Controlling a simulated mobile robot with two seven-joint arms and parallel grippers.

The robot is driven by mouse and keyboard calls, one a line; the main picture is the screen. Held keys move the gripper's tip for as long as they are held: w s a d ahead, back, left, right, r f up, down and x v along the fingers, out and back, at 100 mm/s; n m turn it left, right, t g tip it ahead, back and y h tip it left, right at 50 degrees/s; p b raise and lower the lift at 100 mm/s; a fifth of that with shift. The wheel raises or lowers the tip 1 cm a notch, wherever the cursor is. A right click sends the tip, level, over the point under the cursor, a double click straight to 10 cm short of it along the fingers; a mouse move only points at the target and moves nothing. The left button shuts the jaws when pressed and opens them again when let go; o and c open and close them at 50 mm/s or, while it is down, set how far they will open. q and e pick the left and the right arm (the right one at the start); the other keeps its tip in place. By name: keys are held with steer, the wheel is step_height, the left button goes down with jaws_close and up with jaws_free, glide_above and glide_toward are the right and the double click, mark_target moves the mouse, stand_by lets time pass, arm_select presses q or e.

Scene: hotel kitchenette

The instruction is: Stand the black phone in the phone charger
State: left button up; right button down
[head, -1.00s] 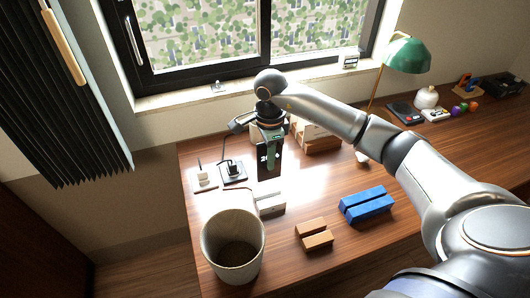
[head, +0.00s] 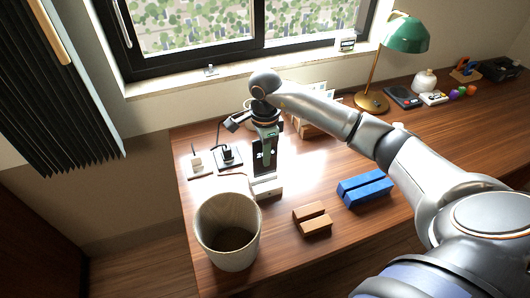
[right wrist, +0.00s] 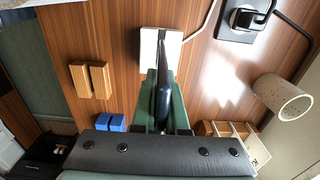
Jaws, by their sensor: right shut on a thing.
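My right gripper (head: 266,142) is shut on the black phone (head: 263,163) and holds it upright, its lit screen showing in the head view. The white phone charger (head: 267,189) stands on the wooden counter just in front of and below the phone. In the right wrist view the phone (right wrist: 163,98) shows edge-on between the green fingers (right wrist: 164,112), with the white charger (right wrist: 151,43) just beyond it. Whether the phone's lower edge touches the charger cannot be told. My left gripper is not in view.
A pale bin (head: 228,232) stands at front left, close to the charger. Brown blocks (head: 312,219) and a blue stand (head: 364,189) lie to the right. A black charging plate (head: 228,160) with a cable is behind left. A green lamp (head: 405,35) stands at back right.

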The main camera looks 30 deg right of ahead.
mark_target(265, 175)
steer(key=shift+f+b, duration=1.6)
steer(key=shift+f, duration=0.8)
steer(key=c, duration=0.9)
jaws_free()
steer(key=shift+o, duration=0.2)
step_height(265, 175, up, 12)
steer(key=shift+r, duration=0.25)
